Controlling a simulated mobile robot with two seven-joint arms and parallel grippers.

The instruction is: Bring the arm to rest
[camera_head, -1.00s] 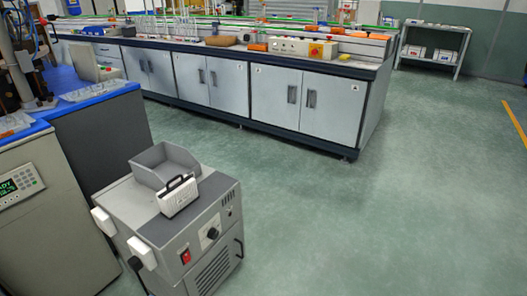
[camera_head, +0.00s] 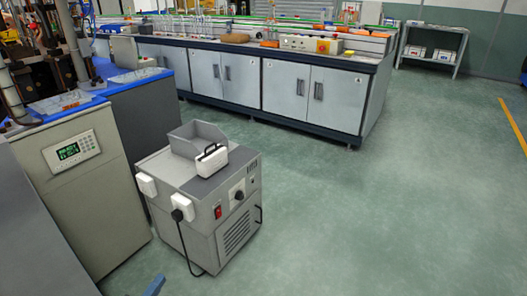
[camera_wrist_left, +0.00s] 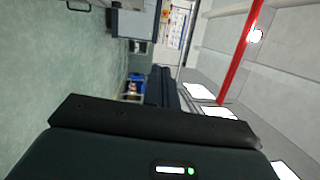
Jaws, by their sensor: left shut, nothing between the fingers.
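My left gripper (camera_head: 154,286) shows only as a small blue tip at the bottom edge of the head view, in front of the grey cart. It is shut and holds nothing. Most of it and its arm are cut off by the frame. The left wrist view looks sideways across the room, with a dark housing and a black bar across its lower part. My right gripper is in no view.
A grey cart (camera_head: 190,205) with an open bin (camera_head: 196,138) and a white-fronted case (camera_head: 211,161) stands ahead. A beige cabinet (camera_head: 100,215) with a keypad is left of it. A long bench (camera_head: 290,95) runs behind. The green floor (camera_head: 390,220) at right is clear.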

